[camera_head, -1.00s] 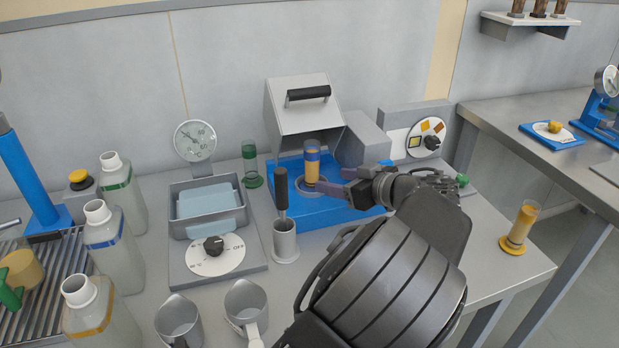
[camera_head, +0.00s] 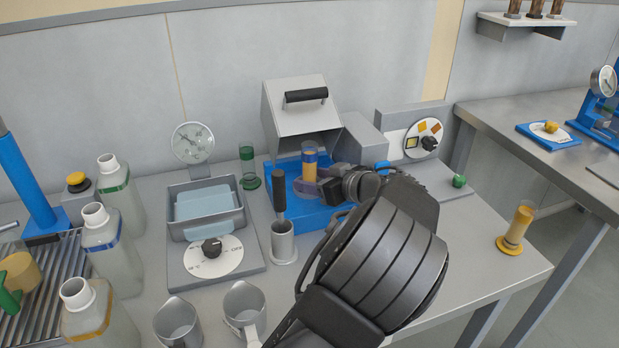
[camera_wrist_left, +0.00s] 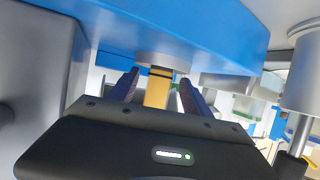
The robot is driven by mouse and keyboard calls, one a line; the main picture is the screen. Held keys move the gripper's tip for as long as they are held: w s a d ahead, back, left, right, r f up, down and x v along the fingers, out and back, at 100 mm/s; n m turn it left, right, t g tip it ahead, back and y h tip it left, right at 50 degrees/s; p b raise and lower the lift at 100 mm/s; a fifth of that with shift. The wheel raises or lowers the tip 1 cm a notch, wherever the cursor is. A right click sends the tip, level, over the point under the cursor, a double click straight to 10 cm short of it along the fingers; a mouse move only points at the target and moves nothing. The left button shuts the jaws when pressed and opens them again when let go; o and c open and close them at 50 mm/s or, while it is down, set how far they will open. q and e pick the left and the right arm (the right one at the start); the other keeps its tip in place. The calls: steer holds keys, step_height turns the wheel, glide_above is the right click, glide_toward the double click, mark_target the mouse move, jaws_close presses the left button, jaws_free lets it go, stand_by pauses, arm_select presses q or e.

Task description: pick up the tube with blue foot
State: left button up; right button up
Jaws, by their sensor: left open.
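A clear tube (camera_head: 310,161) with orange contents and a blue band stands upright in the blue machine (camera_head: 335,215), under its raised grey lid. Its foot is hard to make out. My left gripper (camera_head: 318,182) is open at the tube's lower part, its purple fingers low beside it. In the left wrist view, the tube (camera_wrist_left: 158,88) shows between the two fingers of my left gripper (camera_wrist_left: 160,86), with gaps at both sides. It looks not gripped. My right gripper is not in view.
A green-footed tube (camera_head: 248,165) stands left of the machine, and a yellow-footed tube (camera_head: 516,232) stands at the right table edge. A holder with a black-handled tool (camera_head: 282,240) stands close in front. The raised lid (camera_head: 300,110) is above the tube.

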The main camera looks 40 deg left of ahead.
arm_select(q)
steer(key=shift+a+f, duration=0.1)
steer(key=shift+a, duration=0.05)
stand_by(0.5)
jaws_close()
stand_by(0.4)
